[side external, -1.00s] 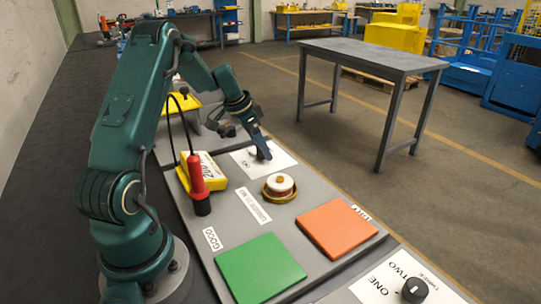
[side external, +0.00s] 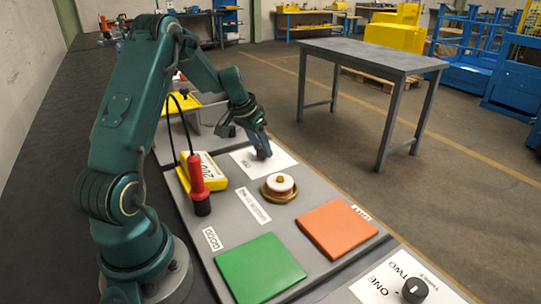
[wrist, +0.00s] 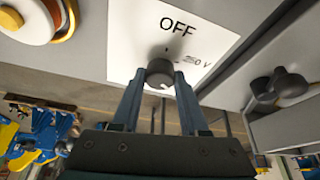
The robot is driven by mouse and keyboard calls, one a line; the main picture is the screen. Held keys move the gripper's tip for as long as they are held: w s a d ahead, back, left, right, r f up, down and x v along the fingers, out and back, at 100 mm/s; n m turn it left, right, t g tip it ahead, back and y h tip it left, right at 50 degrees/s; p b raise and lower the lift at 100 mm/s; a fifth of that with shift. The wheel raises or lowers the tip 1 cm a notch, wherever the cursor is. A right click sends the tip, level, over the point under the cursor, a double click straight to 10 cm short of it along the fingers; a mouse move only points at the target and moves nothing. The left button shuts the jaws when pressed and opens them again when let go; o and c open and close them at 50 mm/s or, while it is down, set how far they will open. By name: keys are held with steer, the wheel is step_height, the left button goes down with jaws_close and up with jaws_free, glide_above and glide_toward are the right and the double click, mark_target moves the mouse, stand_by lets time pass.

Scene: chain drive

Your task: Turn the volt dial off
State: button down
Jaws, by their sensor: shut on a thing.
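In the side view my gripper (side external: 263,153) reaches down onto the white card (side external: 280,160) and hides most of the dial.
A yellow meter (side external: 212,170) and a red probe (side external: 197,178) stand left of the card. A white and brass round part (side external: 280,184), a green pad (side external: 260,268) and an orange pad (side external: 337,229) lie nearer. Another black knob (side external: 414,290) is at bottom right.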

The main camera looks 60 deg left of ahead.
steer(key=n+y, duration=0.1)
steer(key=n, duration=0.1)
steer(key=n+g, duration=0.1)
steer(key=n, duration=0.2)
steer(key=shift+w+d+y, duration=0.1)
steer(key=shift+y, duration=0.3)
steer(key=n, duration=0.2)
steer(key=n+g+y, duration=0.1)
steer(key=n, duration=0.2)
steer(key=shift+w+d+n+g, duration=0.1)
steer(key=shift+n+g, duration=0.2)
steer(key=n+g, duration=0.1)
steer(key=n, duration=0.1)
steer(key=n+g, duration=0.1)
steer(key=n, duration=0.2)
steer(key=shift+w+y, duration=0.15)
steer(key=shift+y, duration=0.15)
steer(key=n+g, duration=0.1)
steer(key=n, duration=0.4)
steer(key=shift+w+g, duration=0.1)
steer(key=shift+g, duration=0.3)
steer(key=shift+n+h, duration=0.3)
steer(key=shift+h, duration=0.1)
steer(key=shift+c, duration=2.1)
jaws_free()
steer(key=shift+r, duration=0.1)
